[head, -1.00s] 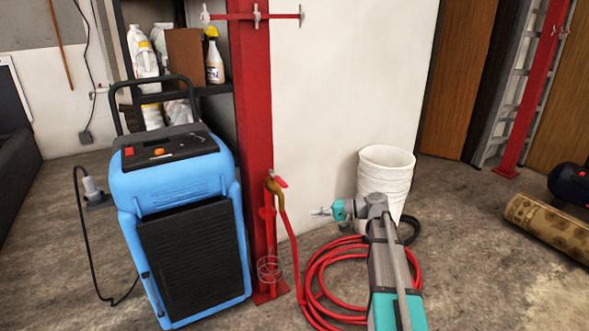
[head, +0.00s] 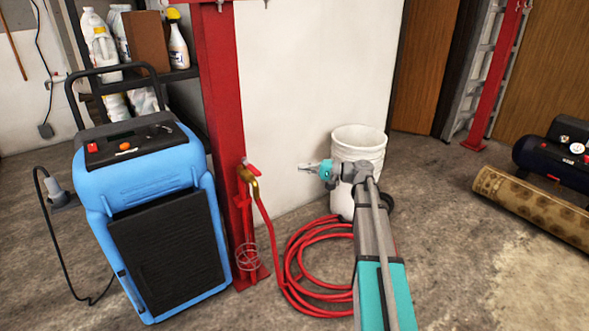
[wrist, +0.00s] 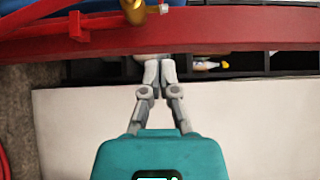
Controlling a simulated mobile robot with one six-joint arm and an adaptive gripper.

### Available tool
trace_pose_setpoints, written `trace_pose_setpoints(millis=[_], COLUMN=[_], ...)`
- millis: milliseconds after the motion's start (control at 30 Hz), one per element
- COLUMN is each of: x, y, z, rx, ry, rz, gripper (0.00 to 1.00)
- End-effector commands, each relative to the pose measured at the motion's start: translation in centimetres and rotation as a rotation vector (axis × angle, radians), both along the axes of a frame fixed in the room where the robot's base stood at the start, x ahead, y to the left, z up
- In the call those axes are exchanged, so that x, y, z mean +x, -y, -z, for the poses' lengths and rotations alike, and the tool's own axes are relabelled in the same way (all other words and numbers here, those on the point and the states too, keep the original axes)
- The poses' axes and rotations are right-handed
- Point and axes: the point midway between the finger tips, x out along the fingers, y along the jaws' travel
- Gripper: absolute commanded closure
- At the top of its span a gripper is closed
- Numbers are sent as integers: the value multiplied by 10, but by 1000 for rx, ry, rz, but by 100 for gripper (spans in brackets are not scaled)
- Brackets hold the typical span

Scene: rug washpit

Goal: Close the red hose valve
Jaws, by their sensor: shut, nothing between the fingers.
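The red valve handle (head: 252,169) sits on top of a brass tap (head: 245,176) beside the red post (head: 222,90). The red hose (head: 270,225) runs down from the tap to a coil on the floor. My gripper (head: 302,167) is shut and empty, to the right of the handle and about level with it in the head view, with a visible gap between. In the wrist view my shut fingertips (wrist: 158,62) point towards the red post. The brass tap body (wrist: 133,10) is partly cut off at the top edge; I cannot make out the handle there.
A blue machine (head: 155,210) stands left of the post. A white bucket (head: 358,150) stands behind my arm. A wire coil (head: 247,257) hangs low by the post. A rolled rug (head: 530,205) and a compressor (head: 555,155) lie right. The floor at right front is open.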

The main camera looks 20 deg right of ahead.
Motion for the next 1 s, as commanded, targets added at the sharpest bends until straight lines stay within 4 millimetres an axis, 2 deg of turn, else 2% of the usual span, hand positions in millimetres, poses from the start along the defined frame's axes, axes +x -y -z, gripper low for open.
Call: trace_pose_setpoints(millis=[267, 667, 800, 1000], x=[14, 42, 34, 30], y=[-28, -82, -100, -115], z=[0, 0, 0, 0], rx=[0, 0, 0, 0], ry=[0, 0, 0, 1], rz=[-2, -1, 0, 1], gripper=[100, 100, 100, 100])
